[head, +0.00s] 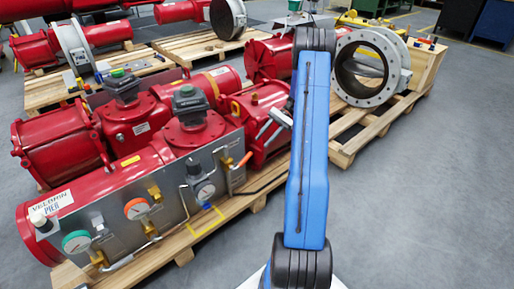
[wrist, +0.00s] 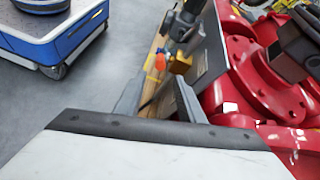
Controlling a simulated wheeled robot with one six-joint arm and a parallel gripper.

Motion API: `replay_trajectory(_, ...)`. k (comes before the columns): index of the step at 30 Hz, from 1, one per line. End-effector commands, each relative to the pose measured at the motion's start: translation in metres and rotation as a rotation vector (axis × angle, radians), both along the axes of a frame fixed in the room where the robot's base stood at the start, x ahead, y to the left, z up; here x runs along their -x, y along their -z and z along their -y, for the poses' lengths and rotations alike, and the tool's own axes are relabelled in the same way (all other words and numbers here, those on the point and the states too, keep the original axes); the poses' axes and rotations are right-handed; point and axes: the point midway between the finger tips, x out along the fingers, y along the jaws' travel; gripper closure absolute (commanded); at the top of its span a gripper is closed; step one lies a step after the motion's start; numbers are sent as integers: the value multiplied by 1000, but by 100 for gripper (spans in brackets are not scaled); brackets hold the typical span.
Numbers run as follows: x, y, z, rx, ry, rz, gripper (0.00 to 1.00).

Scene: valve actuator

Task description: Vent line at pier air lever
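The red actuator marked PIER (head: 52,205) lies on a pallet at the left of the head view, with a grey panel (head: 115,228) on its near side. An orange lever (head: 244,159) sits at the panel's right end. In the wrist view an orange part (wrist: 160,61) shows beside a yellow fitting (wrist: 180,63) along the panel; I cannot tell whether it is that same lever. My gripper (wrist: 158,82) is open, its two fingers apart with nothing held between them. The orange part appears beyond the fingertips.
Panel gauges (head: 136,208), pipes and brass valves (head: 155,193) stick out close by. More red actuators (head: 90,40) stand on pallets behind. A large flanged ring (head: 368,68) stands at the right. The grey floor (head: 420,190) at the right is clear.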

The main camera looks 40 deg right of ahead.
Motion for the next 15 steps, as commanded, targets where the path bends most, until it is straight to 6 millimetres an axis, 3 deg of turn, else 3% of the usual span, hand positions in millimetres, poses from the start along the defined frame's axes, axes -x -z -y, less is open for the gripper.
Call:
replay_trajectory(6, -1, -12, 23, 0, 2, 1, 65)
replay_trajectory(15, -1, -16, 29, 0, 0, 0, 65)
